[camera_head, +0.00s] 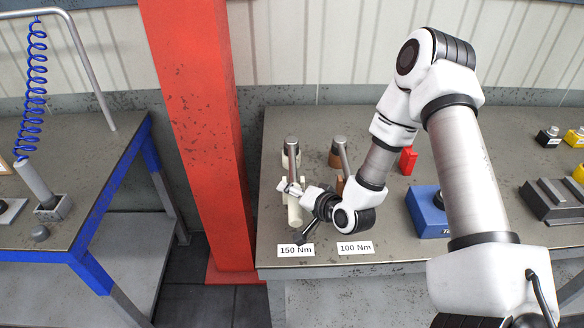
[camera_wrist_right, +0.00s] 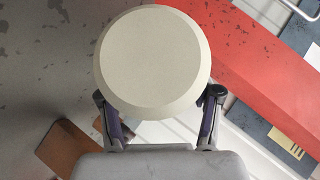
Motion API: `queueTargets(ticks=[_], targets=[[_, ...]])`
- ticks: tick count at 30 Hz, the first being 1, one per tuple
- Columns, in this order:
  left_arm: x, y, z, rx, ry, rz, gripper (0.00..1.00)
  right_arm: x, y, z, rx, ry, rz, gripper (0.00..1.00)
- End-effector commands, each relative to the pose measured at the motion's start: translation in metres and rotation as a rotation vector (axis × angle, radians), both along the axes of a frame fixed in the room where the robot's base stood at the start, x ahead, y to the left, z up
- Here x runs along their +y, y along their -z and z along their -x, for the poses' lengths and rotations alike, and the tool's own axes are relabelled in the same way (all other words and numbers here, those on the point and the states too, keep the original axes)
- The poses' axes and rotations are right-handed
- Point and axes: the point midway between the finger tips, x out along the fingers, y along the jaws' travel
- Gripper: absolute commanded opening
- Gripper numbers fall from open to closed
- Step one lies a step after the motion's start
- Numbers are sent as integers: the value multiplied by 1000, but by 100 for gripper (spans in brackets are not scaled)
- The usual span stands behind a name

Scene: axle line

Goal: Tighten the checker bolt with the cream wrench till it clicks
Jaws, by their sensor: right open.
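The cream wrench (camera_head: 290,160) is at the left end of the right-hand bench, above the 150 Nm label, its grey end uppermost. My right gripper (camera_head: 290,188) is open beside it, partly covering it. In the right wrist view, a round cream face (camera_wrist_right: 155,60) fills the upper middle, in front of the open fingers of my right gripper (camera_wrist_right: 160,120); I cannot tell whether they touch it. A blue box (camera_head: 428,212) with partly hidden lettering is behind my right arm; it may be the checker. I cannot make out its bolt. My left gripper is out of view.
A brown-banded wrench (camera_head: 336,158) stands close right of the cream one, above the 100 Nm label (camera_head: 355,248). A red block (camera_head: 408,160) is farther right. A red column (camera_head: 195,130) rises between this bench and the left bench (camera_head: 95,165).

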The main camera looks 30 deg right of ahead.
Motion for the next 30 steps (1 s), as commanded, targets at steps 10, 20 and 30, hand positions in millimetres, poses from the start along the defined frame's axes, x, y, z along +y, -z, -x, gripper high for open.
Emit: queueTargets(ticks=[10, 20, 30], targets=[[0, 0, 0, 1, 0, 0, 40, 0, 0, 1, 1, 0, 0, 0], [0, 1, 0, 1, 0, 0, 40, 0, -3, 0, -1, 0, 1, 0], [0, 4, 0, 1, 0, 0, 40, 0, -56, -1, -9, 1, -2, 0]])
